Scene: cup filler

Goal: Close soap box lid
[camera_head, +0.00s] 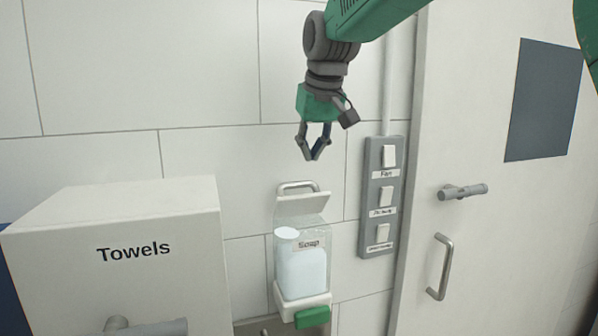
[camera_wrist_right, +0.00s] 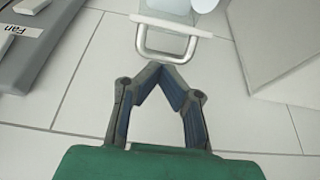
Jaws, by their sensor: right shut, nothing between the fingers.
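The soap box (camera_head: 302,266) is a clear dispenser on the tiled wall, with a white bottle-like shape inside and a green push bar (camera_head: 312,317) at its bottom. Its white lid (camera_head: 302,204) is tilted up at the top, with a metal loop handle (camera_head: 297,186) behind it. My right gripper (camera_head: 312,156) is above the lid, apart from it, with its fingertips together and nothing between them. In the right wrist view, the gripper (camera_wrist_right: 158,70) points toward the lid's metal handle (camera_wrist_right: 172,52), which lies just beyond the fingertips. My left gripper is not in view.
A white towels box (camera_head: 120,250) stands at the left. A grey switch panel (camera_head: 381,197) is on the wall right of the soap box. A door with a lever handle (camera_head: 463,191) and a pull handle (camera_head: 440,267) is farther right. The wall around my right gripper is clear.

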